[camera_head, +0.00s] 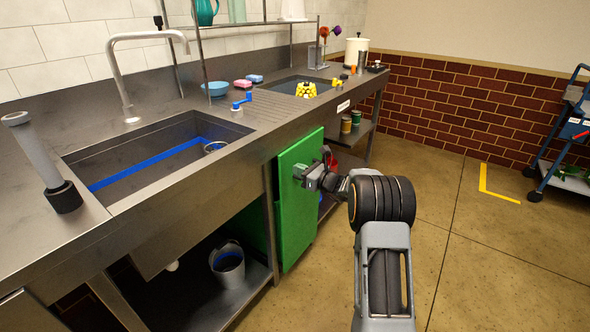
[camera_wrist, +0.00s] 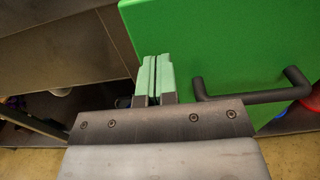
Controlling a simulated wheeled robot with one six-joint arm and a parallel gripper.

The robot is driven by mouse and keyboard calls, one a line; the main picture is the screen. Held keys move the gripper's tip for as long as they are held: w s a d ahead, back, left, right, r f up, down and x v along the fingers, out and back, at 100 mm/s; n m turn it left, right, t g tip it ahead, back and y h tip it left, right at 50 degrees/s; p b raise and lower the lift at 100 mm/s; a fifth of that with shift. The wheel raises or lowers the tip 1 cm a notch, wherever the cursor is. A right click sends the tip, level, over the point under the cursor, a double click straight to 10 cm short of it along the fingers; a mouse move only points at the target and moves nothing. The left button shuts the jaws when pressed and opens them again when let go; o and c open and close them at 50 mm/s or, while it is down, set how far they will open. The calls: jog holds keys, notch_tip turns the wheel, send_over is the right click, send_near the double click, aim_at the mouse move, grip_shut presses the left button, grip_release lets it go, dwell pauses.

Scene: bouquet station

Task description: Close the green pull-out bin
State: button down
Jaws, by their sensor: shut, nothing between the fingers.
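The green pull-out bin (camera_head: 297,222) stands under the steel counter, and its flat green front sits out from the counter's front face. Part of a green side shows in the shade behind it. In the wrist view the green front (camera_wrist: 225,45) fills the upper right, with a dark bar handle (camera_wrist: 255,97) on it. My gripper (camera_head: 302,172) is at the upper part of the front. Its two pale green fingers (camera_wrist: 152,75) are together and empty, left of the handle and by the front's left edge. I cannot tell whether they touch the panel.
The counter holds a sink (camera_head: 150,150) at left and a second basin (camera_head: 290,85) farther back. A grey bucket (camera_head: 228,265) stands on the low shelf left of the bin. A blue cart (camera_head: 565,135) stands far right.

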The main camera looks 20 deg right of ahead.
jog(key=p+v, duration=0.2)
jog(key=v, duration=0.8)
jog(key=s+a+f+n+g, duration=0.2)
jog(key=s+f+n+g, duration=0.2)
jog(key=f, duration=0.1)
jog(key=s+a+r+n+g+h+p, duration=0.1)
jog(key=s+a+r+n+g+p, duration=0.1)
jog(key=s+a+n+g+p, duration=0.25)
jog(key=s+a+r+n+g+h+p, duration=0.1)
jog(key=s+a+r+n+g+p, duration=0.15)
jog(key=s+n, duration=0.35)
jog(key=s+a+r+n+h+p, duration=0.1)
jog(key=s+r+n+h+p, duration=0.2)
jog(key=r, duration=0.7)
jog(key=s+a+r+n+h+p, duration=0.1)
jog(key=s+r+n+h+p, duration=0.2)
jog(key=s+r+n+p, duration=0.3)
jog(key=s+a+r+n+h+p, duration=0.1)
jog(key=s+r+n+h+p, duration=0.2)
jog(key=r+p, duration=0.7)
jog(key=s+r+n, duration=0.2)
jog(key=s+r, duration=0.1)
jog(key=s, duration=0.1)
jog(key=shift+a+r, duration=0.25)
jog(key=shift+r, duration=0.1)
